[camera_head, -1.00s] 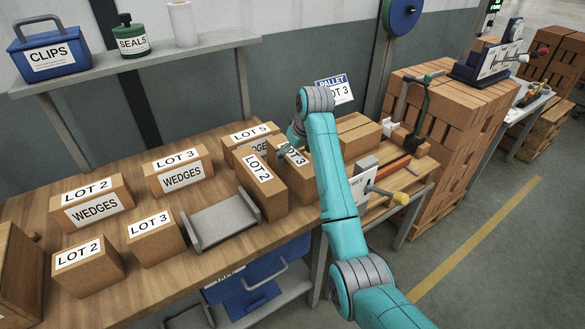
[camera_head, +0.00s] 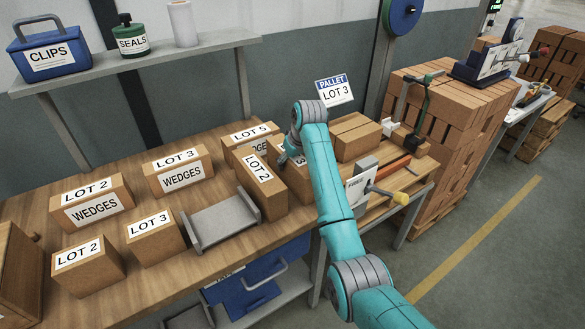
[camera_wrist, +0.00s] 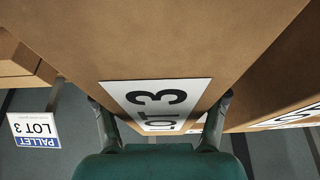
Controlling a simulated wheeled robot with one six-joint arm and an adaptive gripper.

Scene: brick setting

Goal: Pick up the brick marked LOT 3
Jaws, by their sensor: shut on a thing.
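A brick marked LOT 3 (camera_head: 296,180) stands at the right end of the wooden table, partly hidden by my arm. In the wrist view the brick (camera_wrist: 165,45) fills the middle, with its LOT 3 label between the fingers. My gripper (camera_wrist: 162,100) is shut on this brick, one finger at each side. In the head view my gripper (camera_head: 287,150) is mostly hidden behind my wrist. I cannot tell any gap under the brick. Another LOT 3 brick (camera_head: 157,247) stands at the front of the table, and a LOT 3 WEDGES box (camera_head: 179,180) behind it.
A LOT 2 brick (camera_head: 262,190) stands close to the left of the held brick. A LOT 5 box (camera_head: 252,140) is behind. A grey tray (camera_head: 220,222) lies left of these. The PALLET LOT 3 sign (camera_head: 335,91) and plain bricks (camera_head: 356,138) are at the right.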

